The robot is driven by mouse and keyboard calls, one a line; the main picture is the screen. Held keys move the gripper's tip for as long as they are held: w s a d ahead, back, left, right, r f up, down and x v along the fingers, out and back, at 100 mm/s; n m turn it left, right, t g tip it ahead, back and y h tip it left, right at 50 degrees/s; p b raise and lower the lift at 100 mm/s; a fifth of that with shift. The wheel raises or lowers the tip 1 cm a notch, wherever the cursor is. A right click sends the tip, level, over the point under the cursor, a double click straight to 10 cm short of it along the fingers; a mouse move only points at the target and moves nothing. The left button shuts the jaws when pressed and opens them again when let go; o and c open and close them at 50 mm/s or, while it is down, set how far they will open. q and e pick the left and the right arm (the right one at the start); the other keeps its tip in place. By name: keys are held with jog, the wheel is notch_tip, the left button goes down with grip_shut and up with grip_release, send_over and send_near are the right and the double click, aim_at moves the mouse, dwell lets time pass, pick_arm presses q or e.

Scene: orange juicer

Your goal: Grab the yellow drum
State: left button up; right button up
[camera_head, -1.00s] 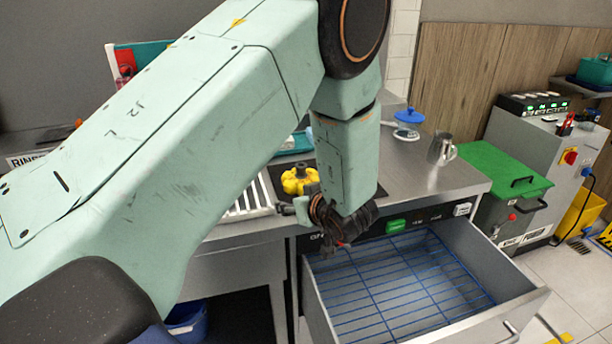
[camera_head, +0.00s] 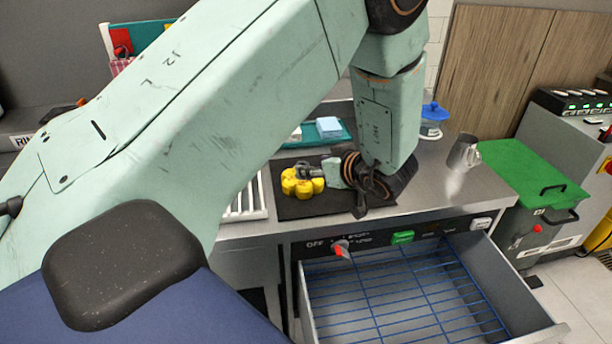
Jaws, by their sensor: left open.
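The yellow drum (camera_head: 297,184) is a lobed yellow piece with a dark grey part on top. It sits on a black mat (camera_head: 290,208) on the steel counter, left of my left gripper. My left gripper (camera_head: 345,175) is at the right side of the drum, low over the mat, with its fingers pointing left toward the drum. It is open. Part of the gripper is hidden by my arm and its cable, and I cannot tell whether a finger touches the drum. My right gripper is not in view.
An open drawer with a blue wire rack (camera_head: 400,290) juts out below the counter. A teal tray (camera_head: 330,138), a blue-lidded jar (camera_head: 432,118) and a metal jug (camera_head: 464,154) stand behind and to the right. A green-lidded bin (camera_head: 530,175) is at the right.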

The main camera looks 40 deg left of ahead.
aim_at(302, 164)
pick_arm(q)
jog(key=shift+w+a+f, duration=0.25)
jog(key=shift+a+f, duration=0.2)
jog(key=shift+f, duration=0.05)
jog(key=x, duration=0.4)
jog(key=shift+s+a+f, duration=0.15)
jog(key=shift+a, duration=0.25)
jog(key=shift+a+f, duration=0.2)
jog(key=shift+a, duration=0.1)
jog(key=shift+w+a+f, duration=0.1)
jog(key=shift+w+a, duration=0.05)
jog(key=shift+w, duration=0.15)
grip_shut()
